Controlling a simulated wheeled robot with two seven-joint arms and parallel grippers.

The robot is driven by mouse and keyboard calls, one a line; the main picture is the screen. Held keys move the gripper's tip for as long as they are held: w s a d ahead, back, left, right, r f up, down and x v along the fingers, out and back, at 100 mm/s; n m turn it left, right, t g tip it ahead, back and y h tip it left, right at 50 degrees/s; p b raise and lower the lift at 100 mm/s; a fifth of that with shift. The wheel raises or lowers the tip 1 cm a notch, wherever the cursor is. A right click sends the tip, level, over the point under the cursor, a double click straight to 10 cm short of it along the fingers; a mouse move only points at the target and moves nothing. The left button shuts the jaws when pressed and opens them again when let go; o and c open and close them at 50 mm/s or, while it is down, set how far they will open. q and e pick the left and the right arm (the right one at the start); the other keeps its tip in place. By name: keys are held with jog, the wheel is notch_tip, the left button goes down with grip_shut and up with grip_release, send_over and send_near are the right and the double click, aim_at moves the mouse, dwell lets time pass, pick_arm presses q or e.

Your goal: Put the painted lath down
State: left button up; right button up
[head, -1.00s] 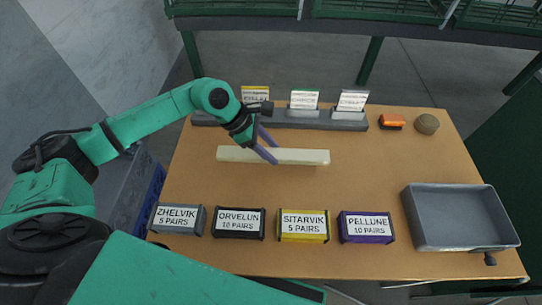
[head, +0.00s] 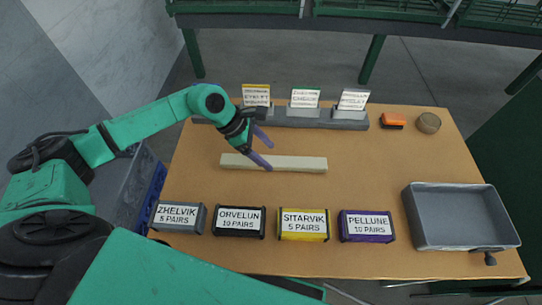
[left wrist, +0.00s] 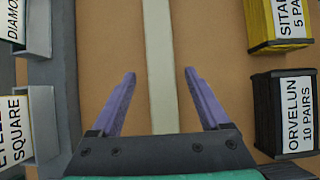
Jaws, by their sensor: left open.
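The painted lath (head: 290,164) is a long, pale cream bar lying flat on the brown table, left of its middle. My left gripper (head: 264,150) is above the lath's left part, with its purple fingers apart. In the left wrist view, the lath (left wrist: 160,70) runs lengthwise between the two open fingers of the left gripper (left wrist: 158,100), with a gap on each side. My right gripper is not in view.
A grey rack (head: 290,118) with several cards stands behind the lath. Several labelled boxes, such as the Sitarvik box (head: 303,226), line the front. A grey tray (head: 460,245), an orange block (head: 393,121) and a round brown object (head: 428,123) are at the right.

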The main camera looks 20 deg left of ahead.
pick_arm(q)
jog(key=b+v, duration=0.1)
jog(key=v, duration=0.8)
jog(key=shift+r, duration=0.2)
